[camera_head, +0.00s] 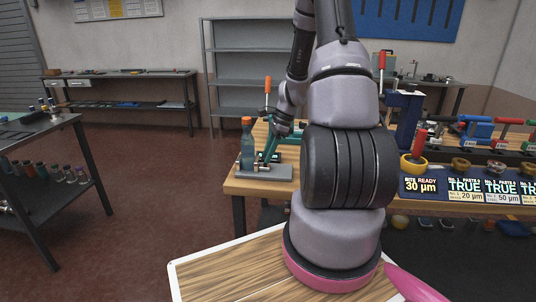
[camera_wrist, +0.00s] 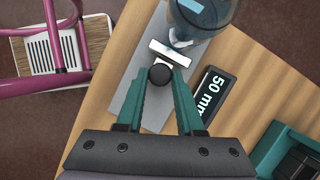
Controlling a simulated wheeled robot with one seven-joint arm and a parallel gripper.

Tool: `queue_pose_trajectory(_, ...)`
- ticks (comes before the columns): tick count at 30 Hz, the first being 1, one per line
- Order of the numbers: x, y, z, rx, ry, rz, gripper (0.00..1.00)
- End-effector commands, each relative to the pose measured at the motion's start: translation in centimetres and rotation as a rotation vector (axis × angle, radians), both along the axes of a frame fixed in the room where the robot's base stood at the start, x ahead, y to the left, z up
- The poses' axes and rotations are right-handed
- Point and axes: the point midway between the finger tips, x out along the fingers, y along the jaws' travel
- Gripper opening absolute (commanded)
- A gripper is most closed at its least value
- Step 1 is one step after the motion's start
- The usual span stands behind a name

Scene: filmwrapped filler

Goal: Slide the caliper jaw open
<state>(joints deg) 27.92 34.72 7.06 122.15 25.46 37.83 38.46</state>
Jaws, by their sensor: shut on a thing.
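The caliper stands on a grey base plate (camera_head: 268,173) at the left end of the wooden workbench. In the wrist view, its pale metal jaw bar (camera_wrist: 172,53) lies just beyond a round black knob (camera_wrist: 160,74). My gripper (camera_wrist: 161,82) has its teal fingers on either side of this knob and is shut on it. A clear blue bottle (camera_wrist: 205,14) stands beside the jaw bar; whether they touch is unclear. In the head view, the bottle (camera_head: 247,152) has an orange cap, and my gripper (camera_head: 266,158) is just right of it, partly hiding the caliper.
A black display (camera_wrist: 210,94) reading "50 mm" lies right of the fingers. A teal-edged device (camera_wrist: 290,155) sits at lower right. Signs (camera_head: 470,190), a yellow tape roll (camera_head: 413,164) and red-handled tools fill the bench's right side. Floor shows left of the bench.

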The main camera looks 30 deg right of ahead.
Motion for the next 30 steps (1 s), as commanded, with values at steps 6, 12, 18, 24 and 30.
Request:
queue_pose_trajectory(6, 0.1, 0.0, 0.1, 0.0, -0.002, -0.001, 0.0)
queue_pose_trajectory(12, 0.1, 0.0, 0.1, 0.0, -0.002, -0.001, 0.0)
queue_pose_trajectory(18, 0.1, 0.0, 0.1, 0.0, -0.002, -0.001, 0.0)
queue_pose_trajectory(24, -0.3, -0.6, 0.1, -0.001, -0.002, -0.003, 0.0)
queue_pose_trajectory(30, -1.8, -3.0, 0.1, -0.002, -0.003, -0.003, 0.0)
